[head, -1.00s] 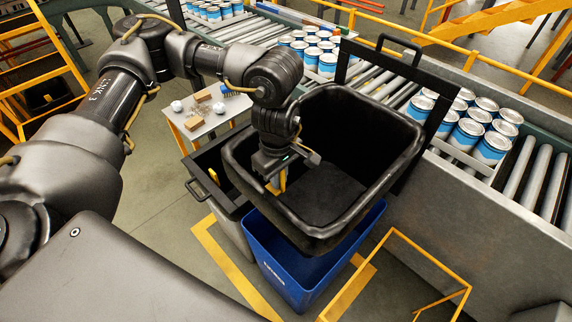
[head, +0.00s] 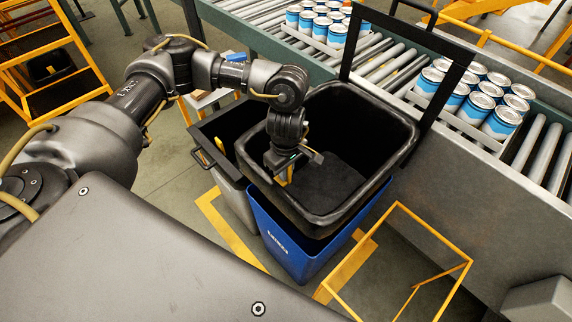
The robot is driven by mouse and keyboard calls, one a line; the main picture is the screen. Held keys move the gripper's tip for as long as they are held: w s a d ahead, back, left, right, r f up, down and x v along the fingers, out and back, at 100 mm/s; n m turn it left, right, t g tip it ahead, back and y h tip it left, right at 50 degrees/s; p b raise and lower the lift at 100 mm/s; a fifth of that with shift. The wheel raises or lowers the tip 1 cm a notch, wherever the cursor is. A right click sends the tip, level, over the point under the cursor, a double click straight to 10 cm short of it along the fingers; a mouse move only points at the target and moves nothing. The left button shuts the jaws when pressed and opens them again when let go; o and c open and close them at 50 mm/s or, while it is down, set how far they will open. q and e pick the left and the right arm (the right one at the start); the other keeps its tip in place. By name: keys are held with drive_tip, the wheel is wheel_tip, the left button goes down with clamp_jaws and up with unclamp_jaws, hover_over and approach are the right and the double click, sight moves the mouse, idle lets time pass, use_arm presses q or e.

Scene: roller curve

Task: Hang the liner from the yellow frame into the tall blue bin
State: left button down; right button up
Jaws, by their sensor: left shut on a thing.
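The liner (head: 397,136) is a black open tub with a thick rolled rim. It sits above the tall blue bin (head: 290,250), whose front wall shows below it; its lower part hides the bin's opening, and I cannot tell how deep it sits. My left gripper (head: 287,174) is shut on the liner at its left rim. The yellow frame (head: 404,205) stands empty to the right of the bin. My right gripper is not in view.
A grey bin with a black open top (head: 207,150) stands left of the blue bin. A roller conveyor (head: 384,72) with trays of blue-and-white cans (head: 470,95) runs behind. Yellow floor tape (head: 345,270) surrounds the bin.

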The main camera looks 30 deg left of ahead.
use_arm(q)
drive_tip(key=b, duration=1.3)
hover_over(286, 212)
drive_tip(key=w, duration=0.1)
wheel_tip(286, 212, down, 18)
drive_tip(key=f+b, duration=0.7)
drive_tip(key=f, duration=0.1)
drive_tip(key=shift+w+a+b, duration=0.2)
drive_tip(key=shift+a+b, duration=0.15)
drive_tip(key=shift+b, duration=0.05)
drive_tip(key=shift+f+b, duration=0.35)
drive_tip(key=shift+b, duration=0.1)
drive_tip(key=shift+f, duration=0.1)
drive_tip(key=c, duration=1.4)
unclamp_jaws()
drive_tip(key=shift+o, duration=0.2)
